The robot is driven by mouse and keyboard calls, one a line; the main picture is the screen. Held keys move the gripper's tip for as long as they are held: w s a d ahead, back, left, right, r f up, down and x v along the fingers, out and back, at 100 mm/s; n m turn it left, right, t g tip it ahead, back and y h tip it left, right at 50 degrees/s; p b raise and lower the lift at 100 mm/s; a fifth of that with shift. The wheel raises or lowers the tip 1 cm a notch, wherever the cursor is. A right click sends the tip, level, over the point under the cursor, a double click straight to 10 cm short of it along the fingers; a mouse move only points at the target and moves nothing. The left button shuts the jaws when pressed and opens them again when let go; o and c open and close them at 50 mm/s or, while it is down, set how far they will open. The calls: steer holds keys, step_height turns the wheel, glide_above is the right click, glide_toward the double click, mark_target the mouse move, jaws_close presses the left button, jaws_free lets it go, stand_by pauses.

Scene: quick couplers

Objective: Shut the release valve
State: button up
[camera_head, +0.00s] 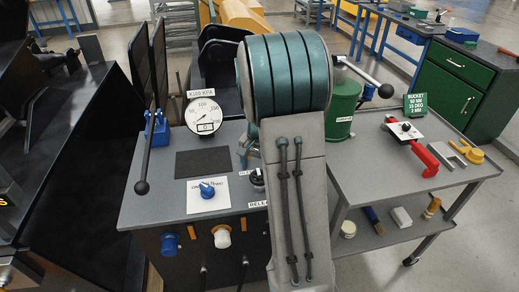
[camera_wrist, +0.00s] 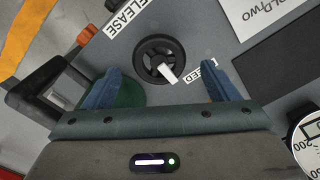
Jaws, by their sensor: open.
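The release valve is a black round handwheel (camera_wrist: 161,60) with a white pointer or spoke, on the grey panel in the wrist view. A RELEASE label (camera_wrist: 126,17) is beside it, and a partly covered label ending in "EED" (camera_wrist: 207,72) is on its other side. In the head view, only part of the handwheel (camera_head: 256,178) shows beside my arm. My gripper (camera_wrist: 160,68) is open and empty in the wrist view, with one finger on either side of the wheel's lower part in the picture. Contact with the wheel cannot be told. In the head view my arm mostly hides the gripper.
A pressure gauge (camera_head: 204,115), a dark pad (camera_head: 203,163) and a blue knob (camera_head: 207,190) are on the panel. A tall black lever (camera_head: 148,140) stands at left. A green cylinder (camera_head: 341,110) and a cart (camera_head: 385,180) with a red tool (camera_head: 425,158) are at right.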

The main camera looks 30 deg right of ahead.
step_height(320, 180, up, 12)
stand_by(0.3)
stand_by(0.3)
steer(key=s+a+n+t, duration=0.1)
steer(key=s+a+n, duration=0.4)
steer(key=s+a, duration=0.2)
steer(key=s+a+n+t+p, duration=0.1)
steer(key=s+a+n, duration=0.4)
steer(key=s, duration=0.6)
steer(key=shift+s+a+r+t, duration=0.3)
steer(key=shift+s+a+t, duration=0.1)
steer(key=shift+a, duration=0.6)
